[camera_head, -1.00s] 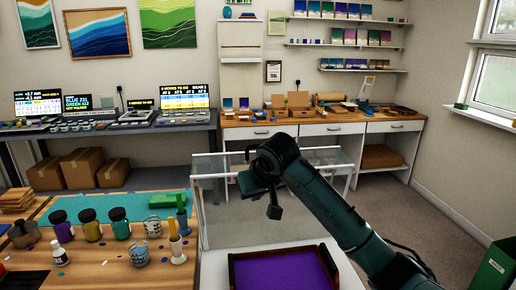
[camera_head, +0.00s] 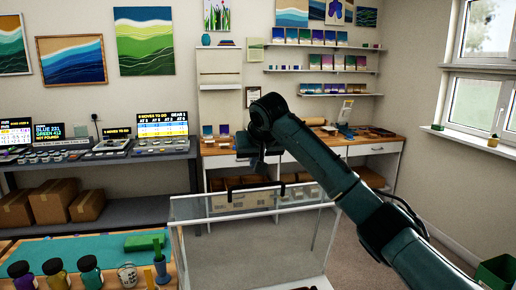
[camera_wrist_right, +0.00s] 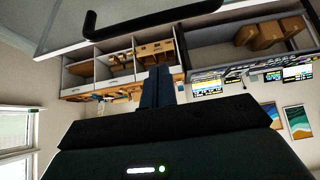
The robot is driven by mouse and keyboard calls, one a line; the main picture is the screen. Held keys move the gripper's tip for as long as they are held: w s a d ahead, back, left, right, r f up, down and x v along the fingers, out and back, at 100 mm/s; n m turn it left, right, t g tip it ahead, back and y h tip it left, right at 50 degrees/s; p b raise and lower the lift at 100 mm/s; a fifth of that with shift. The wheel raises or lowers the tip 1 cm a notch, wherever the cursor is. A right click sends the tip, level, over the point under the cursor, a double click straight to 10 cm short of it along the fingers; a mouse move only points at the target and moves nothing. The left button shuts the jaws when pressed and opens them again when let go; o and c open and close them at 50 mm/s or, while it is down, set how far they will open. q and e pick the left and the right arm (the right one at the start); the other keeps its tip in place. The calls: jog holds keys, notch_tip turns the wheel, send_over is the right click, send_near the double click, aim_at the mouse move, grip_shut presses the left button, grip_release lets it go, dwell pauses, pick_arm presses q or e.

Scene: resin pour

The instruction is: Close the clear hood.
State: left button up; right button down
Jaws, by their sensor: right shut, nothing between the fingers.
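The clear hood (camera_head: 250,248), with see-through panels and a pale frame, stands at lower centre of the head view. Its upper panel (camera_head: 250,203) looks raised and tilted; how far it is open I cannot tell exactly. A black bar handle (camera_head: 282,190) is on its upper edge. My right gripper (camera_head: 258,160) is above and just behind that edge in the picture, apart from the handle as far as I see. In the right wrist view the shut, empty fingers (camera_wrist_right: 157,88) point toward the handle (camera_wrist_right: 150,18), with a gap between. My left gripper is not in view.
A work table with a teal mat (camera_head: 110,250) and several jars (camera_head: 90,272) is at lower left. A grey bench with screens (camera_head: 162,124) is behind it. A wooden-topped counter (camera_head: 350,143) runs along the back wall.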

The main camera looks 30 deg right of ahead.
jog(key=shift+x, duration=0.9)
jog(key=shift+f, duration=0.3)
jog(key=shift+s+a+f+p, duration=0.1)
jog(key=shift+s+f+p, duration=0.1)
jog(key=shift+s, duration=0.3)
jog(key=shift+s+a+f+p, duration=0.1)
jog(key=shift+s+p, duration=0.1)
jog(key=shift+s, duration=0.25)
jog(key=shift+s+a+f, duration=0.2)
jog(key=shift+s+f, duration=0.1)
jog(key=shift+s, duration=0.4)
